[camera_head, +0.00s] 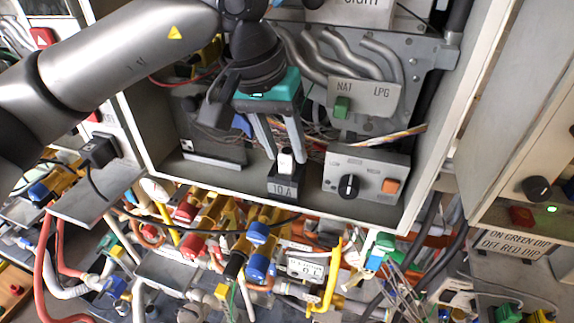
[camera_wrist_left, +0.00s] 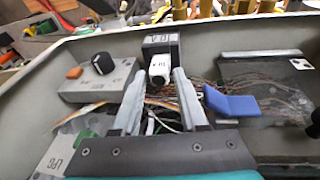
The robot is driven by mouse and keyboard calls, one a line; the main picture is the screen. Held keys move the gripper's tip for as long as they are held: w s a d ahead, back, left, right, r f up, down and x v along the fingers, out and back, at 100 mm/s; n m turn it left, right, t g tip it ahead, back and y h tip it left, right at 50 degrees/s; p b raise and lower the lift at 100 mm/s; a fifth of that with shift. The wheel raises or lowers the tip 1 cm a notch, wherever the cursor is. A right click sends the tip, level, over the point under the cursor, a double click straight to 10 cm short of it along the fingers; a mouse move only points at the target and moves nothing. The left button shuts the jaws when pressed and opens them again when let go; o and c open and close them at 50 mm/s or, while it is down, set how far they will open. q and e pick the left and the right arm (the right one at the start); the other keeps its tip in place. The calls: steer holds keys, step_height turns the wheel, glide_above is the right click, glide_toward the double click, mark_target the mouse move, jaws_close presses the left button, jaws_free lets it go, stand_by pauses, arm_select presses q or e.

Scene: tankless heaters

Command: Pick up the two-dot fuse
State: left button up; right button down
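A small white fuse (camera_head: 286,162) stands in a black holder marked 10 A (camera_head: 284,187) at the front of the open cabinet. In the left wrist view the white fuse (camera_wrist_left: 159,70) carries small dark marks that I cannot read as dots, and the holder (camera_wrist_left: 160,42) is behind it. My left gripper (camera_head: 284,156), with a teal body, points down at it. In the left wrist view its fingertips (camera_wrist_left: 159,74) are apart, one on each side of the fuse, with a narrow gap showing on both sides. My right gripper is in neither view.
A grey control box (camera_head: 366,174) with a black knob and orange button stands right of the holder. A blue lever (camera_wrist_left: 232,103) and loose wires lie close to the fingers. The cabinet's front edge (camera_head: 270,205) and pipes with valves are below.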

arm_select(q)
jaws_close()
steer(key=shift+r, duration=0.2)
stand_by(0.3)
